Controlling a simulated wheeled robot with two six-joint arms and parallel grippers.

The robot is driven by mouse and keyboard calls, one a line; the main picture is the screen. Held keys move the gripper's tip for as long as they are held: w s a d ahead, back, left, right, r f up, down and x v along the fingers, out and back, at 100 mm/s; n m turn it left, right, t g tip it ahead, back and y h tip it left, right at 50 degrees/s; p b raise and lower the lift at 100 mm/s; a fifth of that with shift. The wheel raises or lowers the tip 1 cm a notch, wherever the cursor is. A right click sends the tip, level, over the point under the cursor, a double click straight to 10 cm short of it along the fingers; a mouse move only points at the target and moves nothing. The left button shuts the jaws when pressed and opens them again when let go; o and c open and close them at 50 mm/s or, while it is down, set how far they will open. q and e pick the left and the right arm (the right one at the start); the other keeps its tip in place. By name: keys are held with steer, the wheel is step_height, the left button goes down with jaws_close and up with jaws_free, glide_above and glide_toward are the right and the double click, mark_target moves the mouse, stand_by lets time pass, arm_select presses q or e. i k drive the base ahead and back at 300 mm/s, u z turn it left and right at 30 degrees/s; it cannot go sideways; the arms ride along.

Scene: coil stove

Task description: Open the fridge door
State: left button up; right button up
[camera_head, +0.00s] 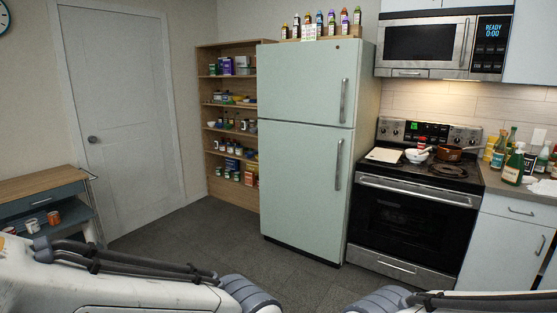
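The fridge (299,195) is pale green and stands ahead of me, between a wooden shelf and the stove. Its upper door (300,85) and its larger lower door (296,180) both look shut. Each door has a vertical metal handle near its right edge: the upper handle (343,101) and the lower handle (338,164). My two arms show only as white and grey links along the bottom edge, well short of the fridge. Neither gripper is in the picture.
A coil stove (415,220) stands close to the right of the fridge, with a microwave (425,45) above it. Bottles (320,24) stand on the fridge top. A wooden shelf (229,190) stands left of it. A cart (40,185) stands at the left. Dark floor (215,245) before the fridge is clear.

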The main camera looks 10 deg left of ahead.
mark_target(305, 169)
steer(key=u, duration=0.5)
steer(key=i, duration=1.1)
steer(key=u, duration=0.35)
steer(key=i, duration=1.35)
steer(key=z, duration=0.8)
steer(key=i, duration=0.9)
steer(key=z, duration=0.4)
